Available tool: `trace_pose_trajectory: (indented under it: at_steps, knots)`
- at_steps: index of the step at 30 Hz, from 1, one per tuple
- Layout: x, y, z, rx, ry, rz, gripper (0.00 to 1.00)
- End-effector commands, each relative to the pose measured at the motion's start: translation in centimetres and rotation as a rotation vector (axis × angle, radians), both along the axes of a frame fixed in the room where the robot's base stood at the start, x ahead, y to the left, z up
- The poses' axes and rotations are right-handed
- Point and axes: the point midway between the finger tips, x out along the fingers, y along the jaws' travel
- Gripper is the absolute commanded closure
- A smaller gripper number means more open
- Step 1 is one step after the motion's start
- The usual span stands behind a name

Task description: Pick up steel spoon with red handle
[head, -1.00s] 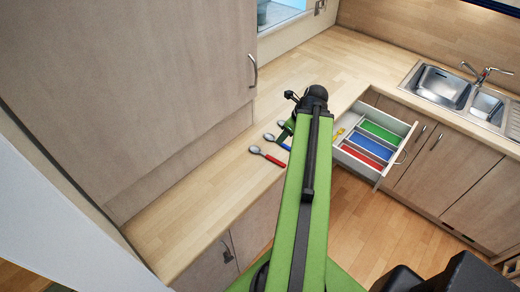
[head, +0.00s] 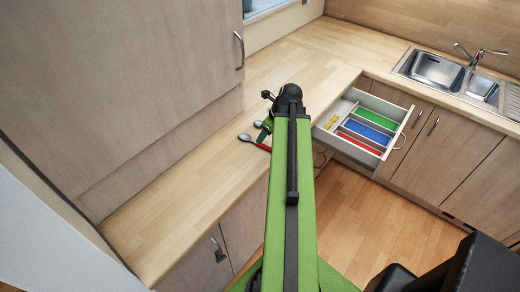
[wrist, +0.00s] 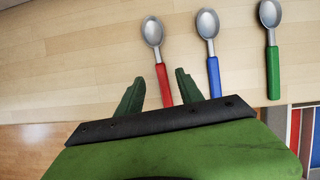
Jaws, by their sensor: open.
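The steel spoon with the red handle (wrist: 163,82) lies on the wooden worktop in the wrist view, its bowl pointing away from my gripper. In the head view its bowl (head: 245,138) shows left of the arm's end, with part of the handle hidden. My gripper (wrist: 159,78) is open and empty. Its two green fingers appear either side of the red handle; I cannot tell their height above it. A blue-handled spoon (wrist: 213,75) lies just right of the right finger, and a green-handled spoon (wrist: 272,70) lies further right.
A tall cabinet (head: 120,90) rises on the left. The worktop (head: 165,215) in front is clear. The sink (head: 436,71) is at back right.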

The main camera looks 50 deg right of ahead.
Motion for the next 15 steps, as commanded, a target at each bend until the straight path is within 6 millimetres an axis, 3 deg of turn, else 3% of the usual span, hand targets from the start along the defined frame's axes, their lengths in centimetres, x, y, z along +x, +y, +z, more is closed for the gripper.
trace_pose_trajectory:
  at_steps: [4, 10, 15]
  knots:
    - [0.3, 0.0, -1.2, 0.0, 0.0, 0.0, 0.56]
    - [1.3, 0.1, -4.6, 0.0, 0.0, 0.0, 0.56]
    - [1.7, 0.2, -4.9, -0.001, 0.0, -0.001, 0.56]
